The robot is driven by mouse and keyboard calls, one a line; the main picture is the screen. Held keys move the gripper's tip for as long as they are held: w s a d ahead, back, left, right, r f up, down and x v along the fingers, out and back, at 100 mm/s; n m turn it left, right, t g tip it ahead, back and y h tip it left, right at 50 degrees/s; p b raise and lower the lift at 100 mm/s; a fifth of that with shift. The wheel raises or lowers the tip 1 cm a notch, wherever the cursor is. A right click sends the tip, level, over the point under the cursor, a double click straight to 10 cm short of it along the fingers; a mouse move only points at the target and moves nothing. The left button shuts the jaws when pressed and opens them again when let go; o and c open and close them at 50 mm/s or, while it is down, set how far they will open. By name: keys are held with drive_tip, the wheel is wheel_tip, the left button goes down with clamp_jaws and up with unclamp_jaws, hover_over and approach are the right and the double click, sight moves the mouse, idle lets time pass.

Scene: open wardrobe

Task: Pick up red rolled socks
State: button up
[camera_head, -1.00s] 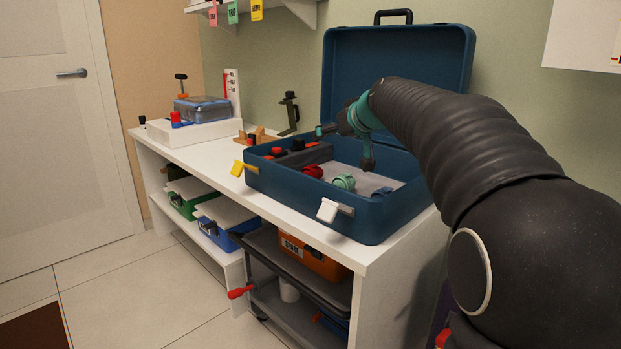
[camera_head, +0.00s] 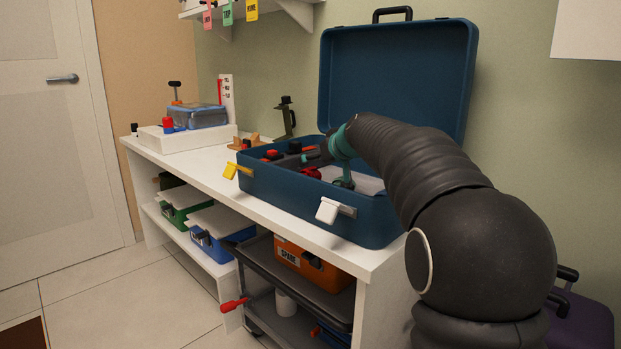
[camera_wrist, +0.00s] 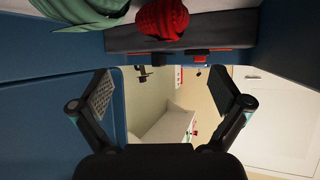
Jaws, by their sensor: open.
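The red rolled socks (camera_head: 312,173) lie inside the open blue suitcase (camera_head: 300,200) on the white bench. In the wrist view the red rolled socks (camera_wrist: 160,18) show at the top edge, partly cut off, a knitted red bundle beside a dark grey divider. My gripper (camera_head: 326,167) is low in the suitcase, close to the socks, and partly hidden by my arm. In the wrist view my gripper (camera_wrist: 163,88) has its two fingers spread wide with nothing between them. Whether a finger touches the socks cannot be told.
A green cloth bundle (camera_wrist: 85,12) lies beside the red socks. The suitcase's raised lid (camera_head: 395,75) stands behind, and its walls rise close around my gripper.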

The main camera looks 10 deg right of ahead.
sight(312, 168)
drive_tip(key=shift+f+x, duration=0.15)
drive_tip(key=shift+x, duration=1.6)
drive_tip(key=shift+f+x, duration=0.15)
drive_tip(key=shift+x, duration=1.55)
drive_tip(key=shift+s, duration=0.15)
drive_tip(key=c, duration=1.2)
